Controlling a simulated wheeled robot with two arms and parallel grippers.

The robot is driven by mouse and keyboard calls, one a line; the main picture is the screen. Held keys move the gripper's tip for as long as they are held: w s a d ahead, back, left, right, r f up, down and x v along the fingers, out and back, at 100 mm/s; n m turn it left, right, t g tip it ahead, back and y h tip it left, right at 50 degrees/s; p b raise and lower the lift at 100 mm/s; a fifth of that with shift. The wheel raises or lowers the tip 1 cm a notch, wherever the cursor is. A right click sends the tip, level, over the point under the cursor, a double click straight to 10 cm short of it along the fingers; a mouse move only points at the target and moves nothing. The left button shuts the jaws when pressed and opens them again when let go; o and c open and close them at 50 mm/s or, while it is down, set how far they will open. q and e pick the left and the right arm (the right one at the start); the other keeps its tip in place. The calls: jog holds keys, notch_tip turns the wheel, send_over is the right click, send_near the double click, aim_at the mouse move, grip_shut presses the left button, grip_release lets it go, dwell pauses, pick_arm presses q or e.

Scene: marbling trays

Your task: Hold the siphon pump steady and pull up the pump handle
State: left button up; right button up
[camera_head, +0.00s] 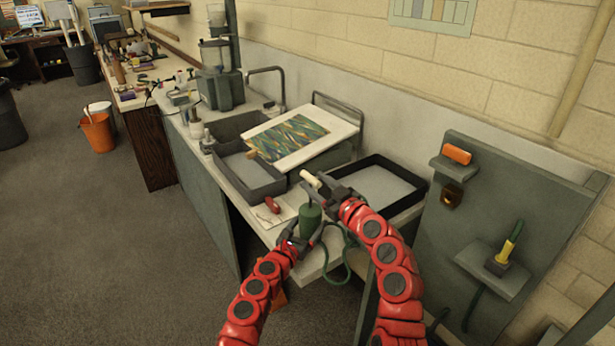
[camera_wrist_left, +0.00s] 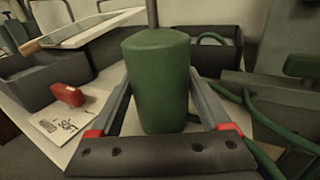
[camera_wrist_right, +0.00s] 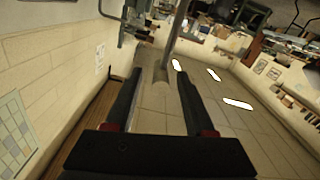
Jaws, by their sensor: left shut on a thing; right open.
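The green siphon pump (camera_head: 311,220) stands upright at the front edge of the worktop, and it fills the middle of the left wrist view (camera_wrist_left: 158,85). My left gripper (camera_head: 308,238) is shut around its body, one finger on each side. A metal rod rises from its top in the left wrist view. The cream pump handle (camera_head: 311,179) shows above the pump. My right gripper (camera_head: 326,186) is open at the handle. In the right wrist view a pale cylinder on a rod (camera_wrist_right: 161,82) lies between the open fingers; contact cannot be told.
A black-rimmed tray (camera_head: 415,196) stands behind my right gripper, and a grey tray (camera_head: 247,188) stands to the left. A patterned print (camera_head: 290,138) lies on a board behind. A red-handled tool (camera_head: 272,205) lies left of the pump. A green hose (camera_head: 347,262) hangs off the edge.

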jog(key=v, duration=0.6)
jog(key=shift+s, duration=0.1)
pick_arm(q)
jog(key=o, duration=1.4)
